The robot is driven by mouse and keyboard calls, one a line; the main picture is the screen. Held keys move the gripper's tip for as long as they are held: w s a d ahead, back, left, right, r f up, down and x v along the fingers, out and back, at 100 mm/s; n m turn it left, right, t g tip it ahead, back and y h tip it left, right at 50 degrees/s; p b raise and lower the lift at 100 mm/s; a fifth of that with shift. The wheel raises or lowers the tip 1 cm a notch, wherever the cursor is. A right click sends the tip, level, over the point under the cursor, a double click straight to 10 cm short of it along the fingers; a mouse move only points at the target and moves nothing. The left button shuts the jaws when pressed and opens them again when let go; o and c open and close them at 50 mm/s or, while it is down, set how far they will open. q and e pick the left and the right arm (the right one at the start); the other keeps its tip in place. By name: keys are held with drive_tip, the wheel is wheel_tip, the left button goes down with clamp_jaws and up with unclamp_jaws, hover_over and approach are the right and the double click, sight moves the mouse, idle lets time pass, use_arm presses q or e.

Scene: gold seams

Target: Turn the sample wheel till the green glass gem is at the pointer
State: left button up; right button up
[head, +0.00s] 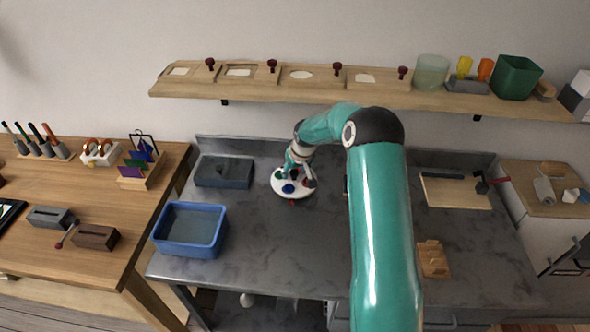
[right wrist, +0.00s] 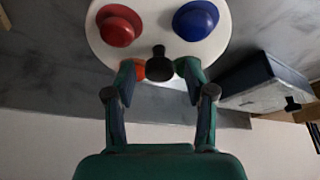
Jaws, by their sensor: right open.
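The sample wheel (head: 278,186) is a white disc on the grey bench, left of my right arm. My right gripper (head: 295,173) is over the wheel. In the right wrist view its open fingers (right wrist: 160,72) stand either side of the knob; contact cannot be told. A small red mark, perhaps the pointer (head: 292,203), shows at the wheel's front edge. My left gripper is out of view.
A blue bin (head: 190,247) and a dark grey box (head: 224,184) stand left of the wheel. A wooden block (head: 433,260) and a board (head: 457,198) lie to the right. A shelf (head: 300,91) runs above. The bench in front of the wheel is clear.

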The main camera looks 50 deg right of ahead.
drive_tip(key=shift+c, duration=0.3)
clamp_jaws()
drive_tip(key=shift+s, duration=0.1)
